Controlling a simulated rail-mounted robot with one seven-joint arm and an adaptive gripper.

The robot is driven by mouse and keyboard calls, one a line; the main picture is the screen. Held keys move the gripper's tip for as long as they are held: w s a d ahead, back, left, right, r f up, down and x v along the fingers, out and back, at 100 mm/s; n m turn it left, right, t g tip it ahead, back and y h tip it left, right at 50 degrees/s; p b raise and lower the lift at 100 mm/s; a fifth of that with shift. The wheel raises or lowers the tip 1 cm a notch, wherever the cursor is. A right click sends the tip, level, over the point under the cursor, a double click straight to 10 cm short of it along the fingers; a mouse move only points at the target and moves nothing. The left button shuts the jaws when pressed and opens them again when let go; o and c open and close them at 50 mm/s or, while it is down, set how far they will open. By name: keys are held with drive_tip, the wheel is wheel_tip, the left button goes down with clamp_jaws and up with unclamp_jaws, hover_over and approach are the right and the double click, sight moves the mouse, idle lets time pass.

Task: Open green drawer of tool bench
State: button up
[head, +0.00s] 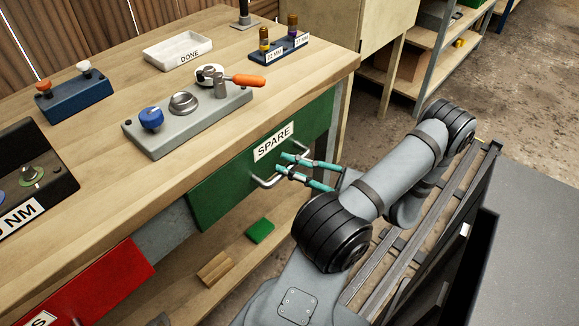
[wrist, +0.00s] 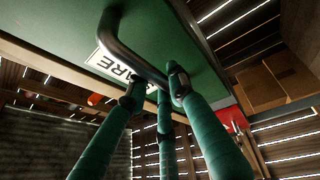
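The green drawer (head: 222,190) with a white SPARE label (head: 273,141) is in the front of the wooden tool bench and looks shut. Its metal bar handle (head: 266,184) sits below the label. My gripper (head: 284,164), with teal fingers, is at the handle, its fingers apart. In the wrist view, the green drawer front (wrist: 185,38) fills the top and the handle (wrist: 133,52) runs across close ahead of the fingertips. My gripper (wrist: 154,90) looks open there, with its fingertips around the handle's near end. I cannot tell whether they touch it.
A red drawer (head: 95,285) is at lower left. On the bench top (head: 180,180) are a grey fixture (head: 187,120) with an orange-handled lever, a DONE tray (head: 178,51) and tool holders. A lower shelf (head: 243,268) holds small blocks. Shelving (head: 430,60) stands behind, right.

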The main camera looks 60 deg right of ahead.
clamp_jaws()
idle(0.3)
drive_tip(key=shift+s, duration=0.1)
